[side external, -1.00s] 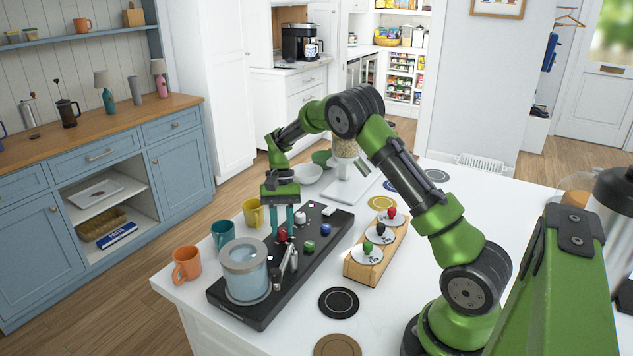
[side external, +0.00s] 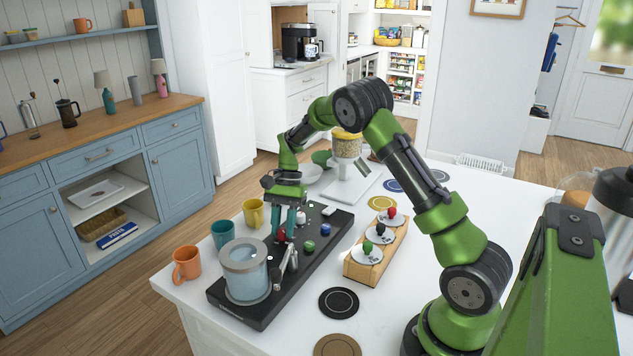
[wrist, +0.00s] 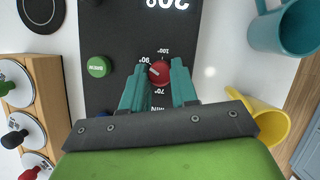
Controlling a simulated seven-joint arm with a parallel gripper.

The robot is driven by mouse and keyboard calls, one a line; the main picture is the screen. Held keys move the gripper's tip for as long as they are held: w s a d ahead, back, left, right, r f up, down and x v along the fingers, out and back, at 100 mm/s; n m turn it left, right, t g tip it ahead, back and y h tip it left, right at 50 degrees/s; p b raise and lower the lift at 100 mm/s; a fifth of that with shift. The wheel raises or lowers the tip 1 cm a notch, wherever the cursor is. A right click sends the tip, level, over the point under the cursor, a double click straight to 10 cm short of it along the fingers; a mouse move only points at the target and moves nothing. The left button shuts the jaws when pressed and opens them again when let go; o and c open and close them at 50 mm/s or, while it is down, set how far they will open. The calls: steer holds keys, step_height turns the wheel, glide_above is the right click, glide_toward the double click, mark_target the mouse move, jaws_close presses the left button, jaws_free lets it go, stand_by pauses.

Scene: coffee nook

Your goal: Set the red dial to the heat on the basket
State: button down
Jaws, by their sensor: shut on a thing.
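The red dial (wrist: 159,73) sits on the black panel of the machine (side external: 262,312), with markings MIN, 70°, 90° and 100° around it. My gripper (wrist: 158,86) is shut on the dial, one teal finger on each side. The dial's pale pointer line appears to point toward the 90° mark. In the side view my gripper (side external: 287,226) reaches down to the dial, which shows small and red (side external: 281,236). A wooden stand (side external: 357,272) carries several white discs with red, black and green knobs; their dark lettering is too small to read.
A clear vessel (side external: 245,272) stands on the machine's near end. A green button (wrist: 98,67) is beside the dial. Orange (side external: 187,264), teal (side external: 224,234) and yellow (side external: 253,212) mugs line the machine's left. A black coaster (side external: 338,303) lies in front.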

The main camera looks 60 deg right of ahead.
steer(key=c, duration=0.9)
jaws_free()
steer(key=shift+o, duration=0.2)
steer(key=v, duration=1.7)
